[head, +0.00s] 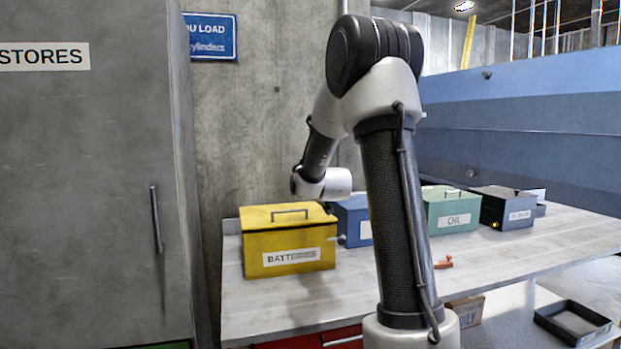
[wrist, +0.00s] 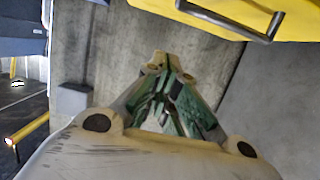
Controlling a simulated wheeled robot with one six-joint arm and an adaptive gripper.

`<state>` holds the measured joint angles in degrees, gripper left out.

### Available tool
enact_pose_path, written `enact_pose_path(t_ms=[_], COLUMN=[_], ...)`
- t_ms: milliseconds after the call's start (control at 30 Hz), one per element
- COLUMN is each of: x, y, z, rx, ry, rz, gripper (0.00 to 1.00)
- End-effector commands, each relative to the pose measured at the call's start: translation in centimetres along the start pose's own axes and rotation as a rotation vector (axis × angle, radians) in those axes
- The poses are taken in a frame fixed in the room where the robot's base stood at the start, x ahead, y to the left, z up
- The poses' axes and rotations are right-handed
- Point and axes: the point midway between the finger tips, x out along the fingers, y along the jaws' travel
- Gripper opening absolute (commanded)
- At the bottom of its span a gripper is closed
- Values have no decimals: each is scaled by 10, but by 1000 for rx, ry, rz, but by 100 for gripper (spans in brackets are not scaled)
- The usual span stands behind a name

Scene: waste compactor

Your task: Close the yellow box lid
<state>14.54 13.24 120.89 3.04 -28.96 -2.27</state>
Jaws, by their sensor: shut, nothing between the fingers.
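The yellow box (head: 291,262), with a "BATTERIES" label on its front, stands on the left of the bench. Its yellow lid (head: 258,219) lies flat on top and looks shut, with a grey bar handle (head: 290,211). The yellow lid and its handle also show at the upper right of the wrist view (wrist: 212,12). My gripper (wrist: 165,62) is shut and empty, with the yellow lid off to its side and no contact visible. In the head view my wrist is just right of and above the yellow box, and the fingers are not visible.
A blue box (head: 353,217) stands right of the yellow one. A green "OIL" box (head: 452,207) and a dark box (head: 500,203) stand further right. A small orange-red item (head: 443,263) lies on the pale bench (head: 300,305). A grey STORES cabinet (head: 85,180) is at left.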

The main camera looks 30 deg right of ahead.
Motion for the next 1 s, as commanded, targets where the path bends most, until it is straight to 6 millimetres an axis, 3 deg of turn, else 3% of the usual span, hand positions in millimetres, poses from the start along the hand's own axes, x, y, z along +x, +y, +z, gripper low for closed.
enact_pose_path(t_ms=[600,1000], x=[2,4], y=[0,0], z=[104,124], rx=[0,0], ry=[-3,-1], rz=[-1,-1], gripper=[0,0])
